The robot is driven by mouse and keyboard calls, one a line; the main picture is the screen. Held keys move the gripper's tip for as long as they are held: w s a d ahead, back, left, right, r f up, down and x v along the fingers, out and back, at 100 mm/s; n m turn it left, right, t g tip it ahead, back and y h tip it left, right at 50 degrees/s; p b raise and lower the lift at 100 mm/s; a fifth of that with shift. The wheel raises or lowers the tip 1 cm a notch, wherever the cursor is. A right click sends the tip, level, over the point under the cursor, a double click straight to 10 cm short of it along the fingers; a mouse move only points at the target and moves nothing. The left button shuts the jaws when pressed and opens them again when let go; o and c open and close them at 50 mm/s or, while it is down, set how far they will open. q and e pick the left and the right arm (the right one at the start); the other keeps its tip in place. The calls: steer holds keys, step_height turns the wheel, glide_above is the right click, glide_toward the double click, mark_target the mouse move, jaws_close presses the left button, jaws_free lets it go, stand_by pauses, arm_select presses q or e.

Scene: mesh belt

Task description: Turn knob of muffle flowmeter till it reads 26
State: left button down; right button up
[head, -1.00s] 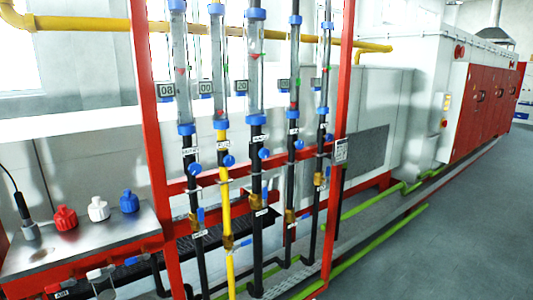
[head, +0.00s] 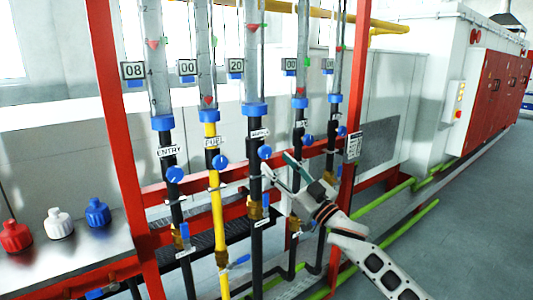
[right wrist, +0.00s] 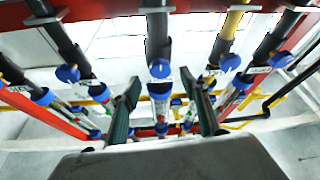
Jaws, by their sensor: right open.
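The muffle flowmeter is the third tube (head: 252,70) from the left in the head view. Its small display (head: 236,66) reads 20, and its label (head: 260,133) sits below the blue collar. Its round blue knob (head: 265,152) is on the black pipe under the label. My right gripper (head: 281,165) is open, just right of and below this knob, apart from it. In the right wrist view the open fingers (right wrist: 164,84) point at the knob (right wrist: 160,69), which lies beyond and between them. My left gripper is not in view.
Neighbouring knobs are close: the fuel knob (head: 220,162) on the yellow pipe (head: 216,205), and the fourth pipe's knob (head: 308,140). A red upright (head: 358,85) stands to the right. A bench with coloured caps (head: 58,223) is at the left.

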mark_target(267, 154)
steer(key=shift+x, duration=3.1)
steer(key=c, duration=1.1)
